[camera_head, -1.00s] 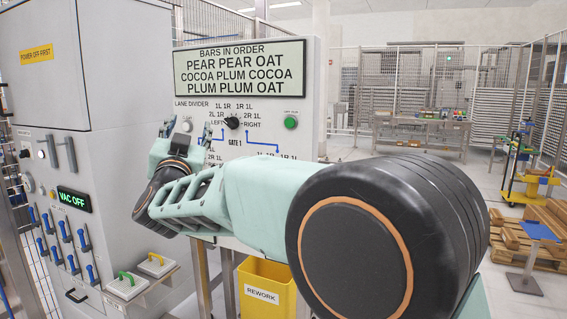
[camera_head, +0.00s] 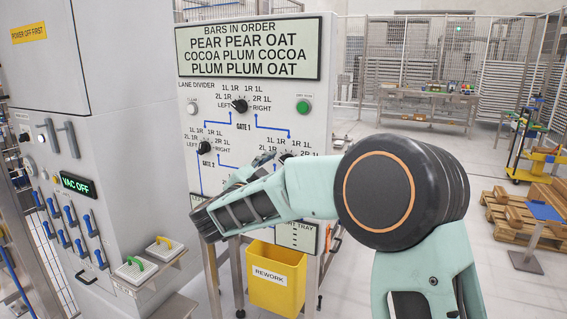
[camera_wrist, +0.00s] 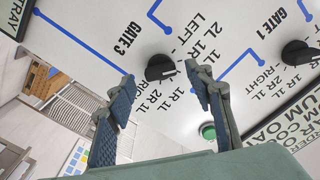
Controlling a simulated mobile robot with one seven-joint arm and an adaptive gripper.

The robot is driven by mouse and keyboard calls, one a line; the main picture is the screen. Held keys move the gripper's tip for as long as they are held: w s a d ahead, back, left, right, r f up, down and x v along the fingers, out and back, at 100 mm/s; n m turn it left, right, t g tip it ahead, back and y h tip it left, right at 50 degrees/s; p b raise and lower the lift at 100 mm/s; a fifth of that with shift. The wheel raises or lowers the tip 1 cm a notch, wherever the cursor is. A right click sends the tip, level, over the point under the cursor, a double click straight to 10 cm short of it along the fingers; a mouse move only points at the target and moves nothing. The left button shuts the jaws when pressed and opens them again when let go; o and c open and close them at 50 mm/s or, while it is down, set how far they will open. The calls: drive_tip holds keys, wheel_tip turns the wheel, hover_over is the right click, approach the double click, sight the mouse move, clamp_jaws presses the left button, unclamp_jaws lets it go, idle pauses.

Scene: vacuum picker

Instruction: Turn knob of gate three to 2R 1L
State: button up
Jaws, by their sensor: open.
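The gate 3 knob (camera_wrist: 158,68) is a black knob on the white panel, beside the "GATE 3" label in the wrist view. In the head view this knob (camera_head: 285,157) is partly hidden by my arm. My gripper (camera_wrist: 161,73) is open. In the wrist picture its two blue-padded fingers stand on either side of the knob; I cannot tell whether they touch it. In the head view my gripper (camera_head: 264,158) is just left of the knob. The knob's exact setting is unclear.
The gate 1 knob (camera_head: 240,105) is above, and the gate 2 knob (camera_head: 204,147) is to the left. A green button (camera_head: 303,107) is at the upper right. A yellow rework bin (camera_head: 276,278) stands below. The grey cabinet (camera_head: 110,120) is at the left.

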drive_tip(key=shift+x, duration=1.2)
drive_tip(key=c, duration=1.2)
drive_tip(key=shift+o, duration=0.2)
